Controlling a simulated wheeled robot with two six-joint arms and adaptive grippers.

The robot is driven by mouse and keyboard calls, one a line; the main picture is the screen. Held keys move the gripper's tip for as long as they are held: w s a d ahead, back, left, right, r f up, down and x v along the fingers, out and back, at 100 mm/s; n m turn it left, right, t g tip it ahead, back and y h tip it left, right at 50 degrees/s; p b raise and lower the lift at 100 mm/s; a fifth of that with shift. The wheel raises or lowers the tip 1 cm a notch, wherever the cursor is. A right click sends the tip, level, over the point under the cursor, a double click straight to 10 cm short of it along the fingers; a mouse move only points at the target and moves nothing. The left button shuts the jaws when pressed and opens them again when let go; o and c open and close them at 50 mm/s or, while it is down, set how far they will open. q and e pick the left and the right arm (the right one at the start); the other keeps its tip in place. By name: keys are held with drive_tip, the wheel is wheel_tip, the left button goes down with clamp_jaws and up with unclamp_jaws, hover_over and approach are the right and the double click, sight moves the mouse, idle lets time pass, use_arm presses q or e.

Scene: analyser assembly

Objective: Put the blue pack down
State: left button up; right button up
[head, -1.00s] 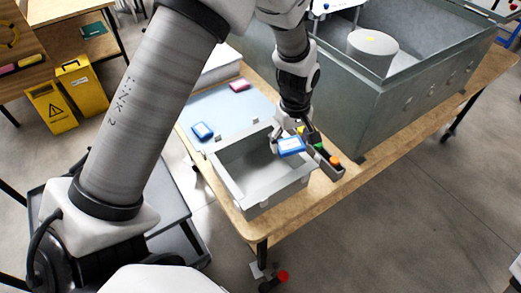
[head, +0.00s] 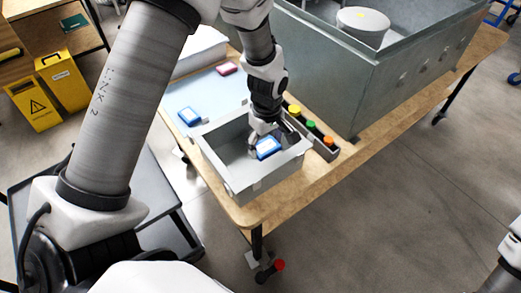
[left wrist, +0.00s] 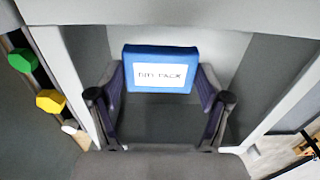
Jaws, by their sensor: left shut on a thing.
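My left gripper (head: 268,143) is shut on a blue pack (head: 267,149) with a white label. It holds the pack within the outline of the open grey bin (head: 240,190), towards the bin's right side. In the left wrist view the blue pack (left wrist: 160,55) sits between the two fingers of the left gripper (left wrist: 160,84), label facing the camera, with bin walls around it. I cannot tell whether the pack touches the bin's floor. A second blue pack (head: 189,116) lies on the pale blue mat (head: 207,92). My right gripper is out of view.
A narrow grey rack (head: 325,150) with yellow, green and orange caps stands right of the bin. A large grey metal housing (head: 345,95) stands behind it. A pink pack (head: 227,68) lies on the mat. The left part of the bin is empty.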

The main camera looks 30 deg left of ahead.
sight(266, 156)
use_arm(q)
wheel_tip(266, 156, down, 6)
drive_tip(key=shift+r, duration=0.2)
drive_tip(key=shift+f, duration=0.15)
drive_tip(key=o, duration=1.1)
wheel_tip(266, 156, up, 12)
drive_tip(key=shift+r+b, duration=0.2)
drive_tip(key=shift+b, duration=0.1)
